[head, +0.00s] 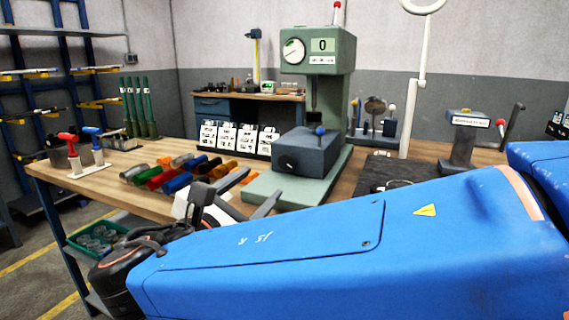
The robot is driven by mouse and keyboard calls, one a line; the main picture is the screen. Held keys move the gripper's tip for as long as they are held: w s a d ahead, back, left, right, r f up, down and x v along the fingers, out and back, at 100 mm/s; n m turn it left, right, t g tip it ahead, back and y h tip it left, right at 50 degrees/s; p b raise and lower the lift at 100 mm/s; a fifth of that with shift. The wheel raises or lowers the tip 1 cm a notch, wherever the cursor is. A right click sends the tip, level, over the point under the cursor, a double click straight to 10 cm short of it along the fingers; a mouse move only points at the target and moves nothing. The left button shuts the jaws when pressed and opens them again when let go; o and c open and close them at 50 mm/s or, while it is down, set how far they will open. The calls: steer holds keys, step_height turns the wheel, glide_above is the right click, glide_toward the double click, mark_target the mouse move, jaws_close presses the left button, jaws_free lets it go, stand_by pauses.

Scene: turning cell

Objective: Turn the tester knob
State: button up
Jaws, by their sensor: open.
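The green tester (345,100) stands on the wooden bench, with a display reading 0. I cannot tell which is the tester knob. My gripper (260,183) is open and empty, low in front of the tester base, apart from both knobs. My blue arm hides part of the bench.
A red and blue handled holder (85,165) is at the bench's left end. A white lamp post (412,110) and a grey stand (463,143) are to the right.

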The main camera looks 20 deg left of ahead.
mark_target(286, 162)
steer(key=w, duration=0.8)
steer(key=w+d, duration=0.1)
steer(key=w, duration=0.3)
steer(key=shift+w, duration=0.35)
steer(key=shift+c, duration=0.4)
steer(key=c, duration=0.9)
